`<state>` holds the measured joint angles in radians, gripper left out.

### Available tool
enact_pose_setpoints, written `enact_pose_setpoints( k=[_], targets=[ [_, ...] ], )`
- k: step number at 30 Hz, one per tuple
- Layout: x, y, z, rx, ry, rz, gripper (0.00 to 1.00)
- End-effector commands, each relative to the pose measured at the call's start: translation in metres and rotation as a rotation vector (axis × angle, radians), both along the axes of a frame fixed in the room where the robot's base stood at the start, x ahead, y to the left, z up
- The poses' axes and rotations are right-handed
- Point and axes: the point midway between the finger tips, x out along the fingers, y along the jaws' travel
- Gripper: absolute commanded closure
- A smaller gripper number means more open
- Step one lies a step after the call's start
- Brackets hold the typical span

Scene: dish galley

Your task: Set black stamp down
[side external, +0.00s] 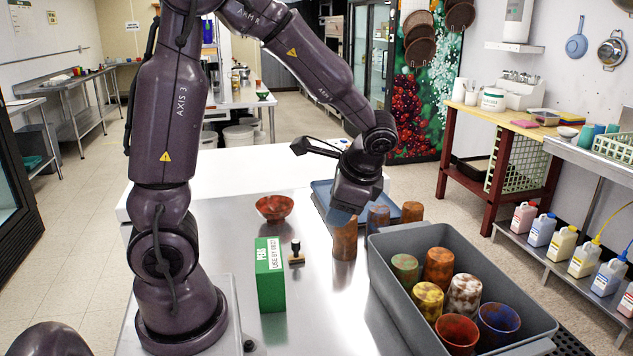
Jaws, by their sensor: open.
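The black stamp (296,247), with a dark knob handle and a light wood-coloured base, stands upright on the steel table (222,240). It is just right of the green box, apart from my gripper. My gripper (342,217) is open and points down, to the right of the stamp and higher than it. A brown mottled cup (345,243) stands right below the gripper in the picture. I cannot tell whether the fingers touch this cup. One fingertip shows as a blue-grey pad; the other is hidden.
A green box with a white label (270,280) stands left of the stamp. A reddish bowl (274,207) is behind. A blue tray (320,187) and two brown cups (412,211) are at the back right. A grey bin (400,310) holds several cups. The table's front middle is clear.

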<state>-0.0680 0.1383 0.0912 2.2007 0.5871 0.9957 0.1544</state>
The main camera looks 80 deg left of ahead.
Motion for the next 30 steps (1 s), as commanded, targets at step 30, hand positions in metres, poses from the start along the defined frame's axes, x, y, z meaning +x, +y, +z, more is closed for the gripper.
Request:
enact_pose_setpoints(
  k=[30],
  targets=[
    [-0.075, -0.125, 0.106, -0.524, -0.738, 0.249, 0.5]
  ],
)
